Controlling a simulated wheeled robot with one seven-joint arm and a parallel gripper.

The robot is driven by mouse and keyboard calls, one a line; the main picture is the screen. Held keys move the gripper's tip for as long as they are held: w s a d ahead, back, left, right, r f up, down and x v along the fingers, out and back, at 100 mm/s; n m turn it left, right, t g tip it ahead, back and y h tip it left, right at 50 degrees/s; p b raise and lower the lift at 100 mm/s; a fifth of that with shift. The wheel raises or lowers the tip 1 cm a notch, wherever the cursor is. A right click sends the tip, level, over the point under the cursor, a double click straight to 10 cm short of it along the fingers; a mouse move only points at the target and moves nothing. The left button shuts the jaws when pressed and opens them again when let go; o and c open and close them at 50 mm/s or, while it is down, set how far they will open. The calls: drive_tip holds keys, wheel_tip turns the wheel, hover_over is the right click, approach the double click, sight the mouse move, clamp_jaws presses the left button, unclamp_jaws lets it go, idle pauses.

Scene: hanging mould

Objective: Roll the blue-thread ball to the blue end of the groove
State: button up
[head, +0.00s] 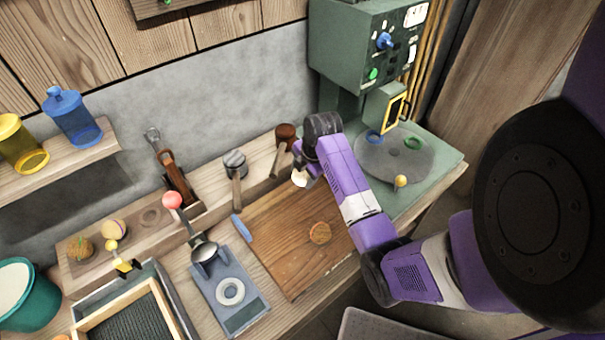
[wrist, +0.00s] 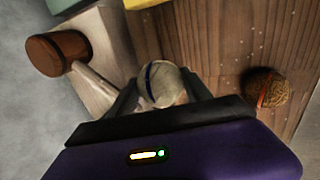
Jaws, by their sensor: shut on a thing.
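My gripper (wrist: 165,92) is shut on a pale round ball (wrist: 160,80) with a dark blue thread around it. In the head view the ball shows as a pale shape (head: 299,178) under my gripper (head: 301,174), above the far right part of the wooden board (head: 275,255). I cannot tell whether it touches the board. A brown ball (head: 320,232) sits on the board; the wrist view shows a red thread on this brown ball (wrist: 265,88). A blue strip (head: 242,228) lies at the board's left edge. I cannot clearly make out a groove.
A brown-headed mallet (head: 285,133) lies close behind my gripper. A round grey plate (head: 392,155) with coloured parts is to the right. A scale (head: 228,290) with a white ring and a spoon are left of the board.

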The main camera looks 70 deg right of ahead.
wheel_tip(320, 180, down, 3)
drive_tip(key=shift+f+b, duration=0.2)
drive_tip(key=shift+b, duration=0.95)
drive_tip(key=shift+f+b, duration=0.5)
drive_tip(key=shift+f, duration=0.75)
drive_tip(key=shift+f, duration=0.15)
drive_tip(key=o, duration=1.6)
drive_tip(key=shift+o, duration=0.2)
drive_tip(key=shift+s+f, duration=0.1)
drive_tip(key=shift+f, duration=0.05)
drive_tip(key=shift+s+a+f, duration=0.1)
drive_tip(key=shift+s, duration=0.05)
drive_tip(key=v, duration=0.8)
drive_tip(key=shift+w+r, duration=0.3)
drive_tip(key=shift+w, duration=0.05)
drive_tip(key=shift+d, duration=0.2)
